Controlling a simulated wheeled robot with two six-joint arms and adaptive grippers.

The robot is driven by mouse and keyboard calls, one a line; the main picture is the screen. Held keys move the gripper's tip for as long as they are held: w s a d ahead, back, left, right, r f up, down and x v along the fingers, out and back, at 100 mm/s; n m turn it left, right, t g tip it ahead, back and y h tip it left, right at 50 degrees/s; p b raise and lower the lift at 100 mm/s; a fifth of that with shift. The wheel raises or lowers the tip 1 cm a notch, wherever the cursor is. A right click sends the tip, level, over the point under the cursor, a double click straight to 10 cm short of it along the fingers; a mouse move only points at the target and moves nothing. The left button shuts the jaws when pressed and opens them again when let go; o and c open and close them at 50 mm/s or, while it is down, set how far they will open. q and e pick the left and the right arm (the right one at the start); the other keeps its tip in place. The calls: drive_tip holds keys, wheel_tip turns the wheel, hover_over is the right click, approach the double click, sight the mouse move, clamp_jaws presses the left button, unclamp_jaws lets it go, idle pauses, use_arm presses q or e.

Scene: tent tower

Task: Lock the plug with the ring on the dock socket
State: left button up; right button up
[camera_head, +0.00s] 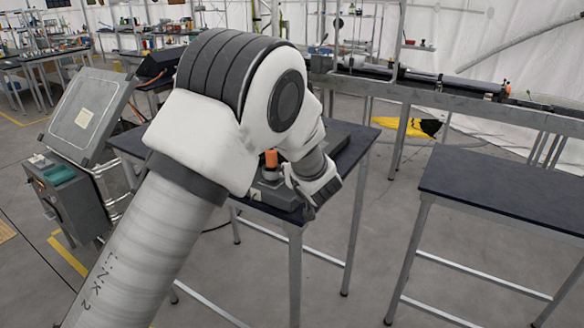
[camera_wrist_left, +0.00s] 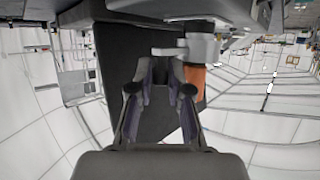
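An orange plug (camera_head: 271,160) stands upright on the dock on the table, partly hidden behind my left arm. In the left wrist view the orange plug (camera_wrist_left: 195,86) is just right of my left gripper (camera_wrist_left: 161,66), joined to a light grey ring (camera_wrist_left: 202,48). A small grey tab (camera_wrist_left: 168,51) sticks out of the ring toward the space at the fingertips. The two fingers are apart with a gap between them, and I see nothing held. In the head view my left gripper (camera_head: 309,196) is right of the plug, low over the table. My right gripper is not in view.
The dark worktable (camera_head: 355,150) bears the dock. A second dark table (camera_head: 510,195) on the right is bare. A grey box with a tilted panel (camera_head: 90,115) stands at the left. A long rail bench (camera_head: 460,95) runs behind, with a yellow object (camera_head: 412,126) under it.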

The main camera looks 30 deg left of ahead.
use_arm(q)
drive_tip(key=shift+w+f, duration=0.1)
wheel_tip(320, 180, up, 10)
drive_tip(key=shift+r, duration=0.1)
idle(0.4)
idle(0.4)
